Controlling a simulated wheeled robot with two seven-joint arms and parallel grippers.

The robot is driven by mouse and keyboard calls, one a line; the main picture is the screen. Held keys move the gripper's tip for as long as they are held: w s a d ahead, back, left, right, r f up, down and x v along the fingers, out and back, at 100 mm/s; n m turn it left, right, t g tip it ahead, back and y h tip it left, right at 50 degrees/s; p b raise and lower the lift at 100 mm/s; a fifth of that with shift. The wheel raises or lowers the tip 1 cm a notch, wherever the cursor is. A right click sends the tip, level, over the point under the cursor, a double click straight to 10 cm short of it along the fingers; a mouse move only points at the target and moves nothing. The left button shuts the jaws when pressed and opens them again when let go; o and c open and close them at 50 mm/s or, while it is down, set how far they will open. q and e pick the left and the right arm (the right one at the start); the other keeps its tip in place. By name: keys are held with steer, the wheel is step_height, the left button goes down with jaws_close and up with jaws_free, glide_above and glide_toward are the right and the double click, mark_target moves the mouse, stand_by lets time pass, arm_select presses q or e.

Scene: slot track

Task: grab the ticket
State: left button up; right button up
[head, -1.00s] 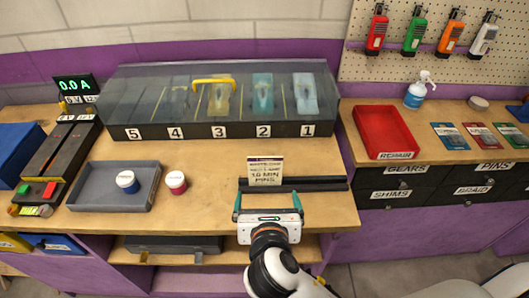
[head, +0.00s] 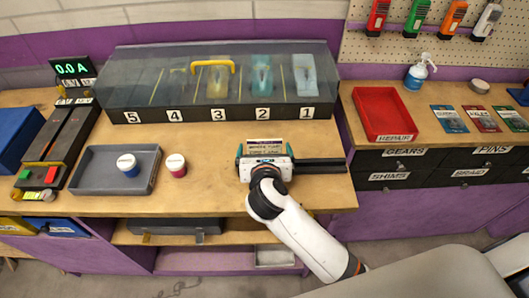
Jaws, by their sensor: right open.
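The ticket (head: 265,143) is a small cream card with a dark top edge and printed lines. It stands upright at a black rail (head: 318,165) on the workbench. My right gripper (head: 265,150) is open, with its two green-tipped fingers on either side of the ticket's lower part. The gripper body hides the ticket's lower edge, and I cannot tell whether the fingers touch it. My left gripper is not in view.
A clear-lidded case (head: 215,115) with numbered bays stands behind the ticket. A red tray (head: 383,108) is at right. Bare bench lies between the case and the jars.

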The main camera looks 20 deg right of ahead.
steer(key=shift+w+d+f, duration=0.15)
steer(key=shift+w+f, duration=0.1)
steer(key=shift+w, duration=0.3)
steer(key=shift+s, duration=0.1)
steer(key=c, duration=1)
